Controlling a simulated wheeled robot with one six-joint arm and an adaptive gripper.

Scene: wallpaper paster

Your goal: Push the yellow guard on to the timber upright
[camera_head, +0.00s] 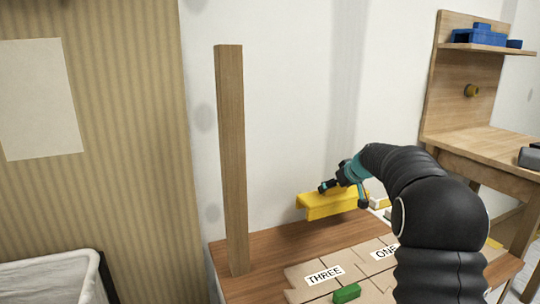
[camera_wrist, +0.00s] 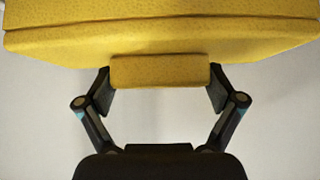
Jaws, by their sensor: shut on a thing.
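The yellow guard (camera_head: 325,207) is a long yellow piece, held roughly level above the wooden table, to the right of the timber upright. My gripper (camera_head: 325,187) is shut on the guard's small raised block, with one finger on each side of it. In the wrist view my gripper (camera_wrist: 160,82) frames that block, and the yellow guard (camera_wrist: 160,32) fills the top of the picture. The timber upright (camera_head: 232,150) is a plain square post standing vertically on the table's left part. The guard is apart from the upright, with a clear gap between them.
The wooden table (camera_head: 262,258) carries cardboard pieces with labels "THREE" (camera_head: 324,274) and "ONE" (camera_head: 385,252) and a green block (camera_head: 346,293). A white wall stands behind. A wooden bench (camera_head: 480,150) with blue bins is at right, and a lined basket (camera_head: 50,280) at lower left.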

